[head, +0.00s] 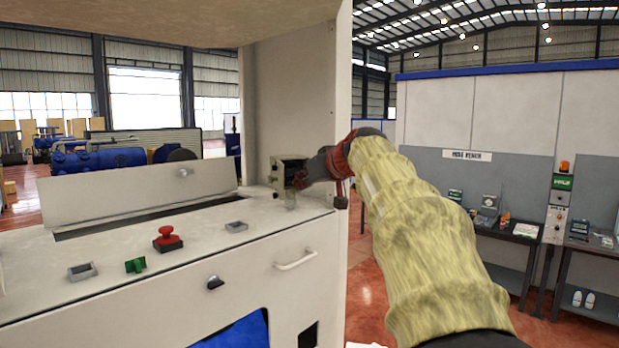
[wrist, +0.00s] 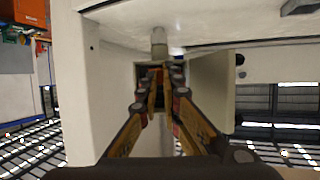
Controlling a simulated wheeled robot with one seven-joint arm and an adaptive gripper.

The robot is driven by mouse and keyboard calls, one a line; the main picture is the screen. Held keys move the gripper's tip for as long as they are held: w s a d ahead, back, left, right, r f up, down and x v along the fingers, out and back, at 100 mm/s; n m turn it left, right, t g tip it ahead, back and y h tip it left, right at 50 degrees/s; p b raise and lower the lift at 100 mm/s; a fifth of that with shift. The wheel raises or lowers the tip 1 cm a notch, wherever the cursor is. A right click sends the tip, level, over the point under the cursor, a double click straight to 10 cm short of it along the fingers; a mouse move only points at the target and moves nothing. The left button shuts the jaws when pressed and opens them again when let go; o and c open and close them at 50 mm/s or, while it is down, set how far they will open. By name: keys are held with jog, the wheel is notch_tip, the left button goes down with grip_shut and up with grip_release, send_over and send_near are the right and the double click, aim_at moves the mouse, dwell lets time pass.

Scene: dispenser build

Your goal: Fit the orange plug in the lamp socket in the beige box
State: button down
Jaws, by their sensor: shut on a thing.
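The beige box (head: 277,174) is on the white machine's wall at the back right of its top, its front open. My gripper (head: 301,180) reaches in from the right, with its fingertips at the box's opening. In the wrist view, which is upside down, the fingers (wrist: 160,78) converge at the dark opening of the box. They are shut on the orange plug (wrist: 156,74), of which only a small reddish-orange part shows between the tips. The lamp socket is hidden behind the fingers and in shadow. I cannot tell whether the plug touches it.
A small pale cylinder (head: 291,201) stands just in front of the box and close to my fingers; it also shows in the wrist view (wrist: 159,42). A red button (head: 167,238), a green knob (head: 135,265) and grey sockets sit on the machine top. A workbench (head: 505,228) stands at right.

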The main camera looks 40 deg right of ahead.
jog(key=shift+w+d+p, duration=0.25)
jog(key=shift+w+p, duration=0.05)
jog(key=shift+w, duration=0.6)
jog(key=shift+w+d+p, duration=0.25)
jog(key=shift+w+p, duration=0.05)
jog(key=shift+w, duration=0.6)
jog(key=shift+r+b, duration=0.1)
jog(key=shift+b, duration=0.5)
dwell(0.9)
jog(key=shift+w+d, duration=0.1)
jog(key=shift+w, duration=0.25)
dwell(0.6)
jog(key=c, duration=1.9)
grip_release()
jog(key=shift+o, duration=0.9)
jog(key=o, duration=0.3)
